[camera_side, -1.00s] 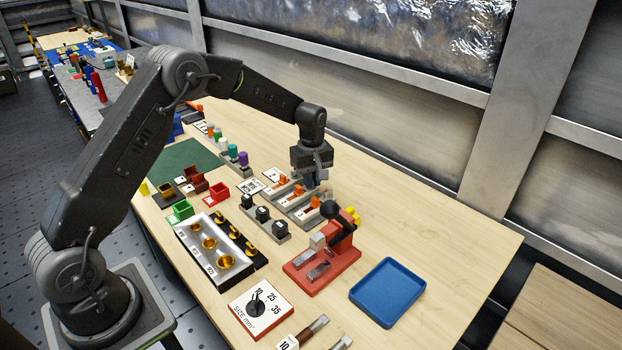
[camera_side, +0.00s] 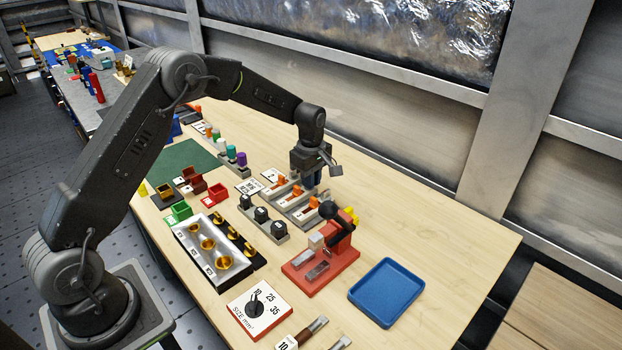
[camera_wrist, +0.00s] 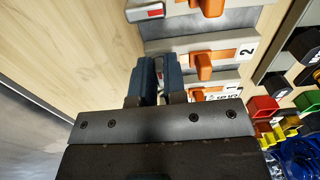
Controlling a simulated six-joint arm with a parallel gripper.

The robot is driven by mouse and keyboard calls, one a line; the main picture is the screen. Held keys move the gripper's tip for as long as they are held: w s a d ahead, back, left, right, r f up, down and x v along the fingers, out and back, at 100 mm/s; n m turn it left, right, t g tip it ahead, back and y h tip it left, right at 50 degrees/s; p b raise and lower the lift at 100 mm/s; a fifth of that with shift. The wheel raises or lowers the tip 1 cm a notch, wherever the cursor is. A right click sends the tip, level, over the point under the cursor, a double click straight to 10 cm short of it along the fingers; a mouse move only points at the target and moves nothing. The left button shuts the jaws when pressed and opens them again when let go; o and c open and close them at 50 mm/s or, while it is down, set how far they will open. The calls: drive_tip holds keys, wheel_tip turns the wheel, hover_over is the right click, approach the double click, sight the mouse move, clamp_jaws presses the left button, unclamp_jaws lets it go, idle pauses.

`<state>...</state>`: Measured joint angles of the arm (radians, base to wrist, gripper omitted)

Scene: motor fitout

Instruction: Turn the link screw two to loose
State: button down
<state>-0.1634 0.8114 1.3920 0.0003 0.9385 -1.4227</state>
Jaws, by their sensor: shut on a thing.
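Three grey link bars with orange levers lie side by side. The bar marked 2 (camera_wrist: 225,45) is the middle one in the wrist view, with its orange lever (camera_wrist: 203,67) near the middle. In the side view the middle lever (camera_side: 297,190) stands just left of my gripper (camera_side: 318,188). In the wrist view my gripper's dark fingers (camera_wrist: 159,68) are close together at the left end of bar 2, pointing down. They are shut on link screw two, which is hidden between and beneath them.
A red fixture (camera_side: 320,264) with a black knob stands in front of the bars, close to my gripper. A blue tray (camera_side: 386,293) lies to its right. Black-knobbed blocks (camera_side: 262,214) stand left of the bars. Bare table lies behind and right of them.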

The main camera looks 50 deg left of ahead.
drive_tip(key=c, duration=1.2)
unclamp_jaws()
drive_tip(key=shift+r, duration=0.1)
wheel_tip(320, 180, up, 14)
drive_tip(key=shift+f, duration=0.15)
drive_tip(key=s+d+r+m+t, duration=0.25)
drive_tip(key=s+r+m, duration=0.25)
drive_tip(key=s, duration=0.3)
drive_tip(key=s+d+r+m+t, duration=0.1)
drive_tip(key=s+d+r+m, duration=0.25)
drive_tip(key=s+r, duration=0.35)
drive_tip(key=s+d+f+m, duration=0.1)
drive_tip(key=s+m, duration=0.2)
drive_tip(key=s, duration=0.2)
drive_tip(key=s+f+m+t, duration=0.1)
drive_tip(key=s+f+m, duration=0.1)
drive_tip(key=s, duration=0.4)
drive_tip(key=s+d+f+m+t, duration=0.1)
drive_tip(key=s+m, duration=0.3)
drive_tip(key=s, duration=0.2)
drive_tip(key=shift+s+d+f+m, duration=0.2)
drive_tip(key=shift+d+f+m, duration=0.15)
drive_tip(key=shift+f, duration=0.05)
